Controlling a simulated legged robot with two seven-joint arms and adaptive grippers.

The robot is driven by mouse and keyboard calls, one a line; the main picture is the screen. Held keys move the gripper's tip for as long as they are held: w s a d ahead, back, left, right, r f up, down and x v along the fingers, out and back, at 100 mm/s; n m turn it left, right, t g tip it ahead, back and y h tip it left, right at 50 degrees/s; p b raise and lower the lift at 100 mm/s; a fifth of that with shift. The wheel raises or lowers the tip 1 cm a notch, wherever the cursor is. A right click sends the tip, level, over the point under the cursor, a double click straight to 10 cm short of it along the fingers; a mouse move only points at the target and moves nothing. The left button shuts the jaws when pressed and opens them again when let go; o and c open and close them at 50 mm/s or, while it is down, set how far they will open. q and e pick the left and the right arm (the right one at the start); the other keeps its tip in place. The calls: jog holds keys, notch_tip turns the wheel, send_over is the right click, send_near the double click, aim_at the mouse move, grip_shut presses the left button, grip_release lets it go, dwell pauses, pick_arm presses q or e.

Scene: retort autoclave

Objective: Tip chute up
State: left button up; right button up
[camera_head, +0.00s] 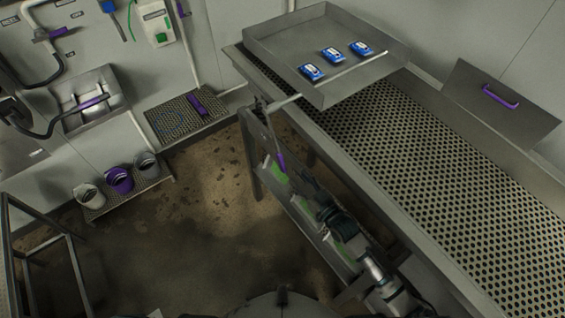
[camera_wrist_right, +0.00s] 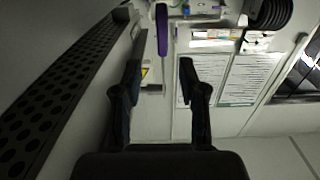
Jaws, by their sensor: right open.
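The chute (camera_head: 275,47) is a grey metal tray with raised sides at the top end of the perforated conveyor. Several blue-and-white packs (camera_head: 333,54) lie in it. A lever with a purple grip (camera_head: 281,161) hangs at the conveyor's side, below a rod at the tray's corner. The purple grip also shows in the right wrist view (camera_wrist_right: 162,30), ahead of the fingers and roughly between their lines. My right gripper (camera_head: 312,192) is open and empty, below and to the right of the grip, apart from it. The left gripper is out of view.
The perforated conveyor (camera_head: 430,150) runs along my right, its side frame close to my right arm. Buckets (camera_head: 119,179) stand on a low rack at left. The middle floor is clear.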

aim_at(283, 164)
jog(key=b+x, duration=0.3)
jog(key=x, duration=0.6)
jog(key=shift+s+a+f+b, duration=0.1)
jog(key=shift+a+f+b, duration=0.05)
jog(key=shift+a+b, duration=0.2)
jog(key=shift+w+a, duration=0.2)
jog(key=shift+w, duration=0.35)
jog(key=shift+d, duration=0.1)
jog(key=shift+c, duration=0.9)
grip_shut()
